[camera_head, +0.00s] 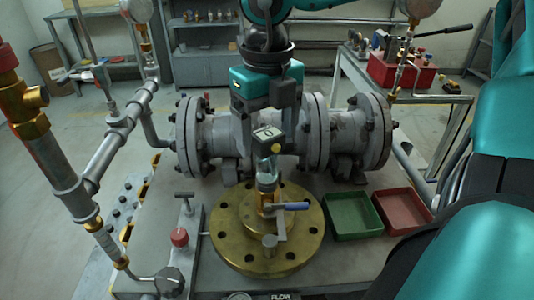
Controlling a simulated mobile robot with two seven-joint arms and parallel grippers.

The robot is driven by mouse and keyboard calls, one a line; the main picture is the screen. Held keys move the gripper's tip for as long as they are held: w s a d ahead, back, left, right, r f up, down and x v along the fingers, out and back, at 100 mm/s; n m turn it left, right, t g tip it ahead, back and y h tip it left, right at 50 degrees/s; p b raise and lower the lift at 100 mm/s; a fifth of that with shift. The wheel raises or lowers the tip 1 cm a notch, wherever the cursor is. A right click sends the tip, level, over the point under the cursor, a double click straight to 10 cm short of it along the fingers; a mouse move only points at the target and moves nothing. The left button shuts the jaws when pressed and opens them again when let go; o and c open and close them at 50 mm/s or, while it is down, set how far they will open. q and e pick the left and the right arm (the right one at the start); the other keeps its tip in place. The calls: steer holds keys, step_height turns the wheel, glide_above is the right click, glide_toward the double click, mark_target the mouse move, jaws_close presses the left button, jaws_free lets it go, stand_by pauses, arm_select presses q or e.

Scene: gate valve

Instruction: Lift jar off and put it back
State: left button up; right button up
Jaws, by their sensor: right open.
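A small, clear-looking jar (267,178) stands upright over a brass fitting at the middle of a round brass flange (232,238). A blue-handled lever (290,206) sticks out to the right just below the jar. My right gripper (268,158) comes down from above, over the jar's top. It is open, with its fingers around or just above the upper part of the jar. The gripper body hides the jar's top, and I cannot tell whether the fingers touch it. My left gripper is not in view.
A large flanged grey pipe (212,135) runs behind the gripper. A green tray (352,215) and a red tray (402,210) sit to the right. A red-knobbed fitting (180,237) stands left of the flange. Grey piping (105,150) rises at the left.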

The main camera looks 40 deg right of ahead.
steer(key=shift+f, duration=0.55)
steer(key=c, duration=1.2)
